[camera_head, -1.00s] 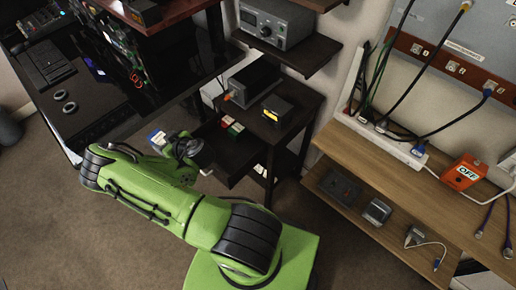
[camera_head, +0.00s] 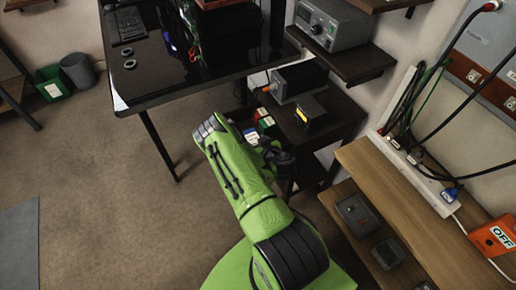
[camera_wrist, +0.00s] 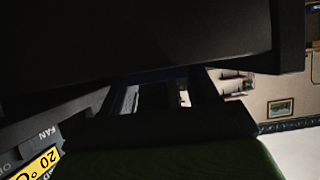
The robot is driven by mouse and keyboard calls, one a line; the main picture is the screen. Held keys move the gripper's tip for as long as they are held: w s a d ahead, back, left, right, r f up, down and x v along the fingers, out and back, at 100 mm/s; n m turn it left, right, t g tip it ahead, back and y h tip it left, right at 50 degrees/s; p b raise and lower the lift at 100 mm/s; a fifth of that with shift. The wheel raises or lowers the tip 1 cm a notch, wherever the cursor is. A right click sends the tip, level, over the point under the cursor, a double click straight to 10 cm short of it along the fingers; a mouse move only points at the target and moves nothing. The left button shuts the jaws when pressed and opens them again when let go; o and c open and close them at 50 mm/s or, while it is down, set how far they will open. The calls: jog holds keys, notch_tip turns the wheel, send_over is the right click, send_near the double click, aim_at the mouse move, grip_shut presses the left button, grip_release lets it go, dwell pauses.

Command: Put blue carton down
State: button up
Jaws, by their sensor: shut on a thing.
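The blue carton (camera_head: 250,135), blue and white, shows just past my forearm in the head view, at the open lower drawer of the black side stand. My gripper (camera_head: 265,146) is shut on it; my arm hides most of the fingers. In the wrist view the fingers (camera_wrist: 165,98) are in deep shadow, and the carton cannot be made out clearly.
The black stand (camera_head: 335,112) holds a grey box (camera_head: 298,82) and a small device with a yellow display (camera_head: 310,112), which also shows close in the wrist view (camera_wrist: 38,165). A black desk (camera_head: 160,75) is left, a wooden bench (camera_head: 400,200) right.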

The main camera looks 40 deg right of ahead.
jog(key=shift+w+f, duration=0.1)
jog(key=shift+f, duration=0.6)
jog(key=shift+f, duration=0.55)
jog(key=shift+a, duration=0.1)
